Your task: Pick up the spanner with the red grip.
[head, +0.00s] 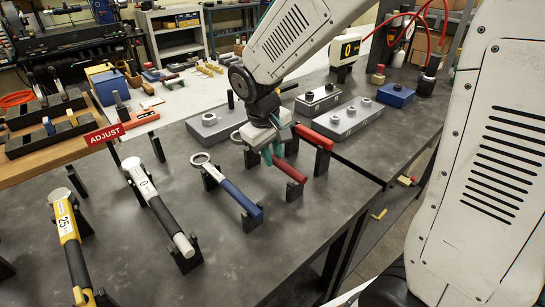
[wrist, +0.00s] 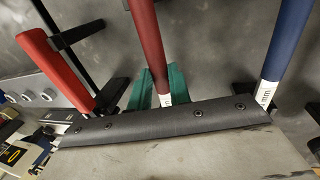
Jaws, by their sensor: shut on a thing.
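A spanner with a dark red grip (head: 289,171) lies on the bench, its grip end at a black holder. In the wrist view its grip (wrist: 148,40) runs down the middle, with a white scale mark at its lower end. My gripper (head: 268,155) has teal fingers, one on each side of this spanner, shut on it near the scale mark; they also show in the wrist view (wrist: 160,88). A second, brighter red handle (head: 313,136) lies just beyond, at left in the wrist view (wrist: 57,72).
A blue-gripped spanner (head: 240,197) lies close on the left, then a black one (head: 159,212) and a yellow one (head: 72,252), all on black holders. Grey boxes with knobs (head: 343,119) stand behind. The front of the bench (head: 250,265) is clear.

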